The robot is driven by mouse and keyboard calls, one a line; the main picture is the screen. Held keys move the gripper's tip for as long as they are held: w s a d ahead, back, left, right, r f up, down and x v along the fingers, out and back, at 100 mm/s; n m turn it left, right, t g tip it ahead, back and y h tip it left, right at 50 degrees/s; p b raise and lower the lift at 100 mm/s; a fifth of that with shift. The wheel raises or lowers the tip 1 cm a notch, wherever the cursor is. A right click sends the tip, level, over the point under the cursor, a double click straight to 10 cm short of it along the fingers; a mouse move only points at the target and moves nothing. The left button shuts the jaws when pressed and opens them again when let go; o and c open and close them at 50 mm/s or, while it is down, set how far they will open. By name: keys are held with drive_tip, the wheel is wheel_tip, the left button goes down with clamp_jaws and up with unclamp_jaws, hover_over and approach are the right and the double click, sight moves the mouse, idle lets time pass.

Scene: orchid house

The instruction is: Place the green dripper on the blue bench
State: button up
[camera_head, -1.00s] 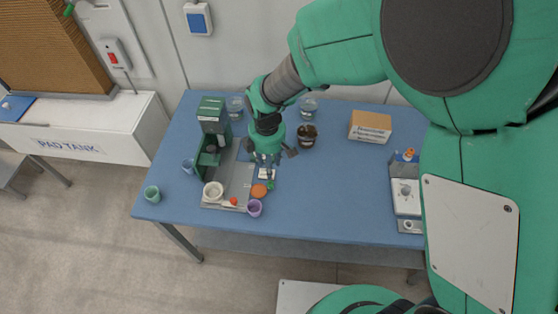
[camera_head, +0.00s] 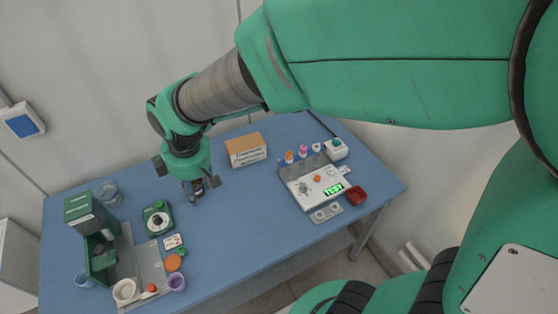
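The blue bench (camera_head: 235,240) fills the middle of the head view. A small green piece (camera_head: 180,251), probably the green dripper, lies beside a white card (camera_head: 173,241) at the front left of the bench; it is too small to tell its shape. My gripper (camera_head: 195,191) points down over the bench, right of and behind that piece, apart from it. Its fingertips are dark and blurred against a dark thing, so I cannot tell whether they are open or hold anything.
A green machine (camera_head: 88,219) with a grey tray, cups and a green dial device (camera_head: 157,220) stand at left. A cardboard box (camera_head: 246,150) stands behind my gripper. A white instrument (camera_head: 316,184) and red dish (camera_head: 356,195) are at right. The middle front is clear.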

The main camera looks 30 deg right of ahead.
drive_tip(key=s+d+r+m+t, duration=0.3)
drive_tip(key=s+d+r+m, duration=0.9)
drive_tip(key=s+d+r, duration=0.2)
drive_tip(key=s+d, duration=0.2)
drive_tip(key=d, duration=0.1)
drive_tip(key=shift+d+r+m+t+h, duration=0.2)
drive_tip(key=shift+d+m+t+h, duration=0.1)
drive_tip(key=shift+m+t, duration=0.1)
drive_tip(key=shift+s, duration=0.1)
